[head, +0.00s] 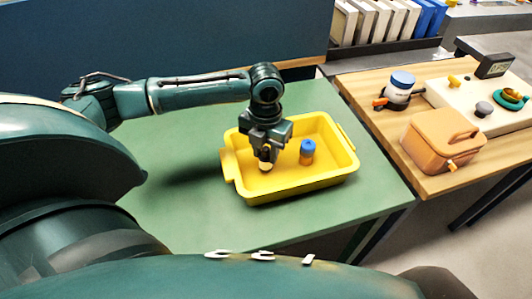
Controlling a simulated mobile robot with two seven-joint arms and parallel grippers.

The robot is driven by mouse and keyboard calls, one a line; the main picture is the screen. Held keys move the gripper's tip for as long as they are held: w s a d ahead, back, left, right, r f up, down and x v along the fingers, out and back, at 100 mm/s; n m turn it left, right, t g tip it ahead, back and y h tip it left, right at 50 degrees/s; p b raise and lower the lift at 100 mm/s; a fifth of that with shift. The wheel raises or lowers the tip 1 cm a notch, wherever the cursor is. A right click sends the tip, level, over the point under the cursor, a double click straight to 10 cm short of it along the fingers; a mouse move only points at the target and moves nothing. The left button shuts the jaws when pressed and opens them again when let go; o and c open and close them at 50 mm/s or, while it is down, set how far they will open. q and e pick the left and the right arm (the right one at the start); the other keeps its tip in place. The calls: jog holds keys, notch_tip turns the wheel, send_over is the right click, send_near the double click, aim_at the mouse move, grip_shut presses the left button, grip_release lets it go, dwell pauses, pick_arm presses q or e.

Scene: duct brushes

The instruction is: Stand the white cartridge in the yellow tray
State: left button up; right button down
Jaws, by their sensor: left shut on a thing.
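The yellow tray (340,180) sits on the green table. My left gripper (265,156) points down inside the left part of the tray. It is shut on a small pale piece (265,167), which looks like the white cartridge; the fingers hide most of it. I cannot tell whether its lower end touches the tray floor. An orange cylinder with a blue cap (307,152) stands upright in the tray, to the right of the gripper and apart from it. My right gripper is not in view.
The green table (180,210) is clear around the tray. A wooden table (380,90) on the right holds a brown case (443,140), a blue-lidded jar (400,88) and a pale panel with knobs (475,100). White and blue binders (385,20) stand behind.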

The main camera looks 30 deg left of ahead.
aim_at(265, 149)
pick_arm(q)
jog(key=shift+f, duration=0.55)
jog(key=o, duration=1)
jog(key=shift+f, duration=0.1)
jog(key=shift+c, duration=0.2)
notch_tip(265, 149, up, 12)
jog(key=shift+p, duration=0.3)
